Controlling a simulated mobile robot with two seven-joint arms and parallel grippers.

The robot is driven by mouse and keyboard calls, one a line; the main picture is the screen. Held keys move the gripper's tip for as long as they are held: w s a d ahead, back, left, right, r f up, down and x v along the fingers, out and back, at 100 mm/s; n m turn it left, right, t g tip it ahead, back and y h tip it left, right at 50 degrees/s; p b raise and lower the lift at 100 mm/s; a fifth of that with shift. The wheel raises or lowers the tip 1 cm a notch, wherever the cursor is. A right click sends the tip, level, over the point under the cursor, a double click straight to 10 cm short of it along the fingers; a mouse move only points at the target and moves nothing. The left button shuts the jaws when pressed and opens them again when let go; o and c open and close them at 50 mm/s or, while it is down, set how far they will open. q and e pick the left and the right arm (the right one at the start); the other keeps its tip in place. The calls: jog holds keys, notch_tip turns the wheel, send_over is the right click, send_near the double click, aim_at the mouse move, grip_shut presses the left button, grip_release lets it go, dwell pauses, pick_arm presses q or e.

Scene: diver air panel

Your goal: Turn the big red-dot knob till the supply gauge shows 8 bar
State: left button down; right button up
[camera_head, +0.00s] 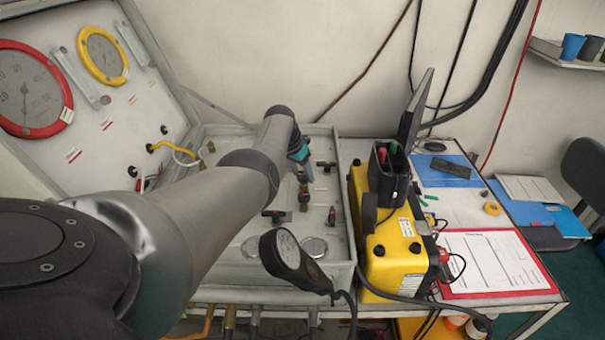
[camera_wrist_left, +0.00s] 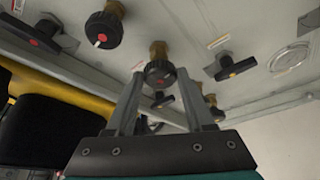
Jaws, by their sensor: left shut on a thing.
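A larger-looking black knob with a red dot and a white mark (camera_wrist_left: 103,30) is apart from the fingers. In the head view, my left gripper (camera_head: 303,168) is over the panel, mostly hidden by my arm. A red-rimmed gauge (camera_head: 28,90) and a yellow-rimmed gauge (camera_head: 102,55) are on the raised lid; their readings are too small to tell.
Black lever valves (camera_wrist_left: 236,67) flank the held knob. A black handheld gauge (camera_head: 284,252) hangs at the panel's front. A yellow case (camera_head: 392,250) stands close on the right, with a red clipboard (camera_head: 490,262) beyond it. Hoses run from the lid.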

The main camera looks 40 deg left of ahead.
aim_at(303, 174)
pick_arm(q)
jog(key=shift+m+h+b, duration=0.4)
jog(key=shift+m+b, duration=0.25)
jog(key=shift+m, duration=0.15)
jog(key=shift+c, duration=1.4)
grip_release()
jog(key=p+v, duration=0.3)
jog(key=shift+s+a+r, duration=0.1)
jog(key=shift+r, duration=0.25)
jog(key=p+v, duration=0.1)
jog(key=v, duration=1)
jog(key=shift+s+r+p, duration=0.15)
jog(key=shift+s+p, duration=0.05)
jog(key=shift+p, duration=0.1)
